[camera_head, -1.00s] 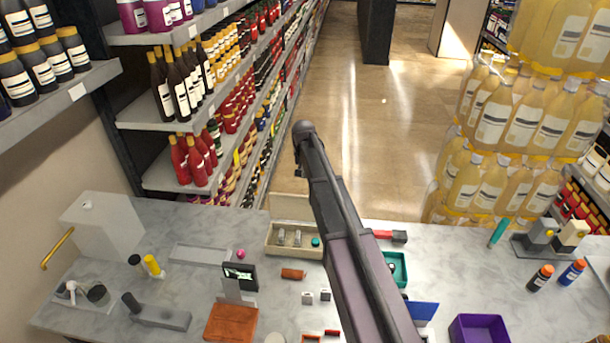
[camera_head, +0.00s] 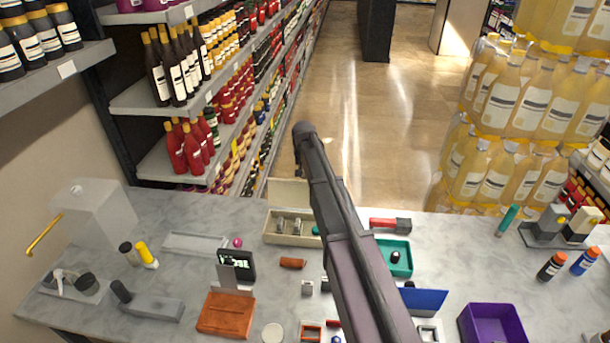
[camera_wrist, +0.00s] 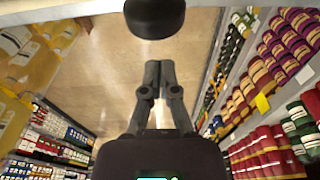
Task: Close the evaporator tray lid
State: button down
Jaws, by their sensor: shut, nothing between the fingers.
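A beige tray (camera_head: 268,238) with small vials stands at the back middle of the counter. Its flat beige lid (camera_head: 288,191) stands upright along the back edge, open. I cannot tell for certain that this is the evaporator tray; a blue panel (camera_head: 424,298) also stands tilted at a small white box (camera_head: 430,331), partly behind my arm. My gripper (camera_wrist: 158,64) shows in the wrist view, its two fingers together and empty, over open floor between the shelves. It does not show in the head view, and no tray or lid shows in the wrist view.
My arm rises across the middle of the head view and hides part of the counter. A teal tray (camera_head: 405,269), purple bin (camera_head: 495,308), brown block (camera_head: 225,315) and grey box with a brass handle (camera_head: 95,212) stand around. Stacked bottles (camera_head: 500,150) are behind on the right.

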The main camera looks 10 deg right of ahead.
aim_at(302, 192)
jog(key=shift+s+a+r+p, duration=0.15)
jog(key=shift+s+a, duration=0.05)
jog(key=shift+s, duration=0.4)
jog(key=shift+s+a+r+p, duration=0.15)
jog(key=shift+s+a+r, duration=0.05)
jog(key=shift+s, duration=0.45)
jog(key=shift+s+a+r+p, duration=0.15)
jog(key=shift+s+a, duration=0.05)
jog(key=shift+s, duration=0.4)
